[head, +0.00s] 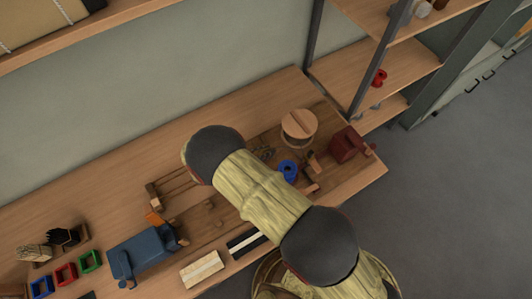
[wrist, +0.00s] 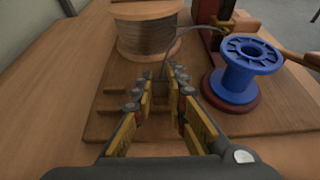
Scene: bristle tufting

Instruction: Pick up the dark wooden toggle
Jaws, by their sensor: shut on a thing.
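My gripper (wrist: 160,84) reaches forward over the wooden board in the wrist view, its two jointed fingers with yellow pads drawn together at the tips. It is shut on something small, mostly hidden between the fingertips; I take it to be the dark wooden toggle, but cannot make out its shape. A thin grey wire (wrist: 181,33) curves from near the tips up toward the dark red block. In the head view my own arm covers the gripper and the spot below it.
A blue spool (wrist: 240,70) on a dark red base stands close right of my fingers. A large wooden wire spool (wrist: 147,35) stands ahead. A dark red block device (head: 346,145) sits near the bench's right end. A blue machine (head: 143,250) and small coloured bins (head: 65,273) are left.

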